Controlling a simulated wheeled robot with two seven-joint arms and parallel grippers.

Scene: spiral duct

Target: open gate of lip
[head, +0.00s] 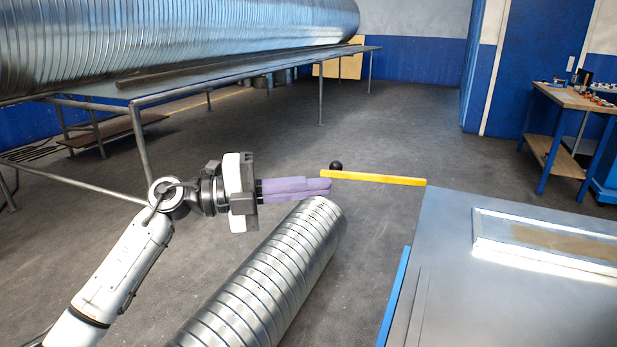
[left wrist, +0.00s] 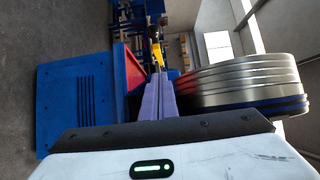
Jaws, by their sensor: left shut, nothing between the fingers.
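A yellow bar (head: 375,178), which seems to be the gate, reaches left from the corner of a grey machine table. A black ball knob (head: 336,166) sits at its free left end. My left gripper (head: 328,187) has purple fingers that are shut and empty, with the tips just beside the knob end of the bar; I cannot tell whether they touch it. In the left wrist view the shut fingers (left wrist: 158,90) point toward the yellow bar (left wrist: 157,52). My right gripper is not in view.
A ribbed spiral duct (head: 270,270) lies right below my left gripper. The grey machine table (head: 460,260) with a blue edge strip (head: 394,297) stands at the right. A large duct (head: 150,40) rests on a metal rack at the back left. A workbench (head: 575,97) stands far right.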

